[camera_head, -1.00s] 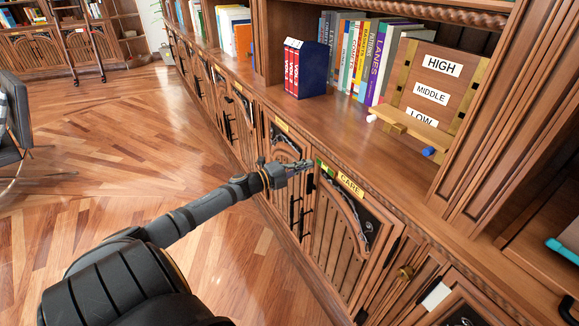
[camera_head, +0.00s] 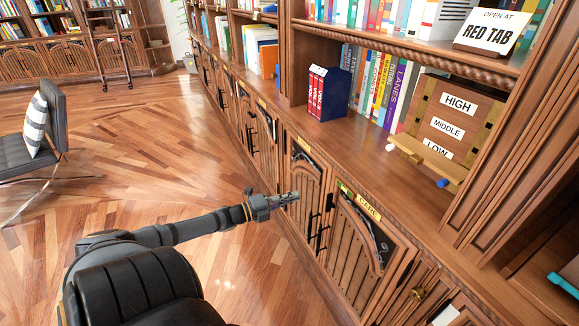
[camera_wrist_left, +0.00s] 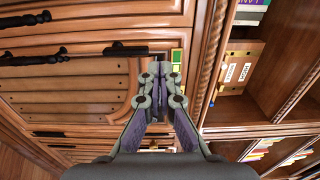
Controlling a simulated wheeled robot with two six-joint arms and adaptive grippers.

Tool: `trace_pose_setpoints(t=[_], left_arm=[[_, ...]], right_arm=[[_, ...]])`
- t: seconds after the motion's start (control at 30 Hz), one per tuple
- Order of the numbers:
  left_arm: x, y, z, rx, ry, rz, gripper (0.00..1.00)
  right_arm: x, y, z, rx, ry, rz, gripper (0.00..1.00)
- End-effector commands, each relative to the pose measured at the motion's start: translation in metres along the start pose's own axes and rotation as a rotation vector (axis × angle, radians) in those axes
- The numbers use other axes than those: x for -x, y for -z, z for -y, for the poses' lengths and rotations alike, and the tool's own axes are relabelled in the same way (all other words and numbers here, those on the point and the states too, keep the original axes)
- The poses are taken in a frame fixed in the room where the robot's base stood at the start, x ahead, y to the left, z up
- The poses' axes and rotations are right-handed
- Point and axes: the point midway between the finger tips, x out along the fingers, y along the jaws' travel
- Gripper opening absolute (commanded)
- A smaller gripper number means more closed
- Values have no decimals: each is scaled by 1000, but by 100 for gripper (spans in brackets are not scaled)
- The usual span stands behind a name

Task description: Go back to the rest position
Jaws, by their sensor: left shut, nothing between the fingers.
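My left gripper (camera_head: 290,198) reaches in from the lower left in the head view, in front of the lower cabinet doors. It is shut and empty. In the left wrist view its closed fingers (camera_wrist_left: 158,75) point toward a wooden cabinet door (camera_wrist_left: 85,92) with dark handles, and some space seems to lie between them. The cabinet door with the CARE label (camera_head: 368,207) stands to the right of the gripper in the head view and appears closed. My right gripper is not in view.
A wooden counter (camera_head: 350,160) carries red volumes with a dark blue holder (camera_head: 328,93) and a HIGH/MIDDLE/LOW board (camera_head: 455,118). A dark chair (camera_head: 40,125) is at the left. The wooden floor (camera_head: 150,180) between is clear.

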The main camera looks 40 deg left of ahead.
Motion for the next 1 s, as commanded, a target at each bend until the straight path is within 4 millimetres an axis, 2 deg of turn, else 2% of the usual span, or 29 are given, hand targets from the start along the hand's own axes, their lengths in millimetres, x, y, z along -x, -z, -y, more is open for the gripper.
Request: trace_pose_setpoints(t=[0.47, 0.57, 0.67, 0.77, 0.8, 0.87, 0.9, 0.97, 1.0], left_arm=[[5, 0, -2, 2, -2, 3, 0], [11, -8, -21, 53, -33, 55, 0], [32, -23, -77, 194, -118, 197, 0], [67, -28, -157, 406, -233, 395, 0], [83, -23, -190, 492, -279, 474, 0], [107, -11, -237, 618, -347, 587, 0], [123, 1, -267, 699, -390, 660, 0], [147, 25, -309, 816, -454, 767, 0], [163, 44, -335, 891, -496, 836, 0]], right_arm=[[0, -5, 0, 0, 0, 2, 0], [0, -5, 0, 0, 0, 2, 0], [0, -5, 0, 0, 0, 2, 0], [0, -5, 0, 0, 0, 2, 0], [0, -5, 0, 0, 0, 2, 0], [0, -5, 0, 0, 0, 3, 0], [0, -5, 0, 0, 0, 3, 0], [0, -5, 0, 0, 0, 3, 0], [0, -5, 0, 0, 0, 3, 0]])
